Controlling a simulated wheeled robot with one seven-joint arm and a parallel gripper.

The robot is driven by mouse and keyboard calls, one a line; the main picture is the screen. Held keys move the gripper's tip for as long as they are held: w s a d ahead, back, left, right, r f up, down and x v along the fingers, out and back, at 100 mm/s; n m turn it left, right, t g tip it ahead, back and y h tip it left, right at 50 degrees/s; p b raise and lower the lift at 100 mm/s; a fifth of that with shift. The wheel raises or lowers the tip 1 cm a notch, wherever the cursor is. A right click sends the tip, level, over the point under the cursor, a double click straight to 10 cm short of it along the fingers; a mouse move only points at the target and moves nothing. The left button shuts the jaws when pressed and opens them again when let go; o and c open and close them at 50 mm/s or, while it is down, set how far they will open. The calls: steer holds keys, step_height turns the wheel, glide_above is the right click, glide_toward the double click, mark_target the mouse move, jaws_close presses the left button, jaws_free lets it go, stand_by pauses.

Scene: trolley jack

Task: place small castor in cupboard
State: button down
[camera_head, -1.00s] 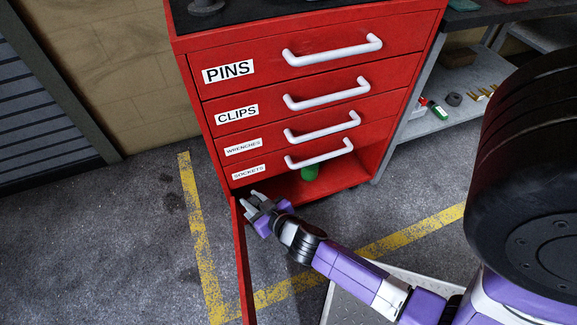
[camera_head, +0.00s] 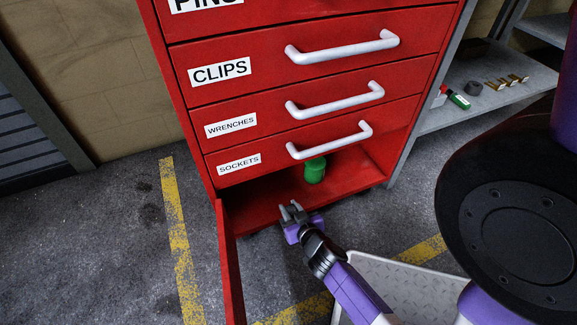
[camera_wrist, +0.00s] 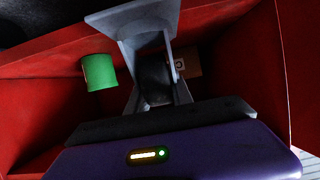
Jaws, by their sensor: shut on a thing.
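The cupboard (camera_head: 352,184) is the open red compartment at the bottom of the drawer cabinet. Its red door (camera_head: 231,262) stands open at the left. My gripper (camera_head: 293,211) is at the cupboard's front opening, left of its middle. In the wrist view, my gripper (camera_wrist: 150,58) is shut on a dark, shadowed thing between the fingers, which looks like the small castor (camera_wrist: 154,82); its shape is mostly hidden. The castor cannot be made out in the head view. The wrist view looks into the red interior.
A green bottle-like thing (camera_head: 315,170) stands inside the cupboard; it also shows in the wrist view (camera_wrist: 100,72). A small brown box (camera_wrist: 188,62) is behind the fingers. Drawers with white handles (camera_head: 330,141) are above. A grey shelf (camera_head: 490,95) stands at the right.

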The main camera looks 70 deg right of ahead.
steer(key=r+x, duration=0.1)
steer(key=x, duration=0.5)
steer(key=r+x, duration=0.1)
steer(key=x, duration=0.5)
steer(key=d+x, duration=0.1)
steer(key=x, duration=0.5)
steer(key=shift+w+d+r, duration=0.2)
steer(key=shift+w+r, duration=0.1)
steer(key=shift+r, duration=0.05)
steer(key=shift+r+p, duration=0.1)
steer(key=shift+p, duration=0.25)
steer(key=c, duration=1.1)
jaws_free()
